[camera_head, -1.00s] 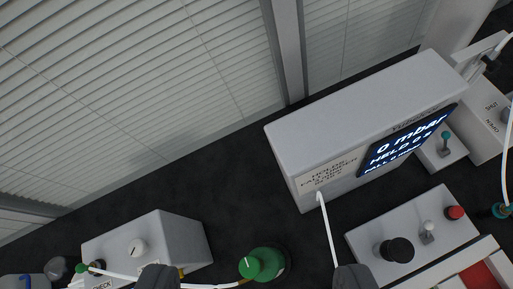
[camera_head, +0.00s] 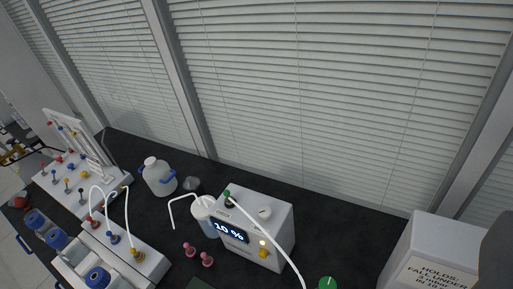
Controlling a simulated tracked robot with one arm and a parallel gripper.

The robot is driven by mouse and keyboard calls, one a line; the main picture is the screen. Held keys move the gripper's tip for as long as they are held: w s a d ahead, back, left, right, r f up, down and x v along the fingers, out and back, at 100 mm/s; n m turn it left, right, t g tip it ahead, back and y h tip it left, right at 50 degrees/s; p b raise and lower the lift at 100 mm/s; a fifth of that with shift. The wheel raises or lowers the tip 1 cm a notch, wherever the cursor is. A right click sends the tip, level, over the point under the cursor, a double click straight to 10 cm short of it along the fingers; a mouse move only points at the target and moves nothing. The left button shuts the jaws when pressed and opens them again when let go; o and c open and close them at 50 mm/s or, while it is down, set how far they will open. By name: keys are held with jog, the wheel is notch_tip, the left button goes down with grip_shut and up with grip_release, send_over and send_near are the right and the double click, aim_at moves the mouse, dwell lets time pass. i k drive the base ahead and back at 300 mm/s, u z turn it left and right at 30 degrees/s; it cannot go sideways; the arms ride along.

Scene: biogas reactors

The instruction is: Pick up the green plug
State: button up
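Another green thing, a round green top with a white mark (camera_head: 327,283), is cut off by the bottom edge. I cannot tell for sure which green piece the task means. My gripper's fingertips do not show. A dark grey shape at the right edge may be part of me; I cannot tell.
A white jug with blue handle (camera_head: 158,177) and a beaker with a bent tube (camera_head: 203,215) stand left of the box. Two pink pieces (camera_head: 207,259) lie in front. A white panel box (camera_head: 437,253) stands right. Blinds line the back; dark bench between is clear.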

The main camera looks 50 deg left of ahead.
aim_at(226, 192)
jog(key=u, duration=0.3)
jog(key=k, duration=1.2)
jog(key=u, duration=0.6)
jog(key=i, duration=1)
jog(key=z, duration=0.05)
jog(key=k, duration=0.85)
jog(key=z, duration=0.5)
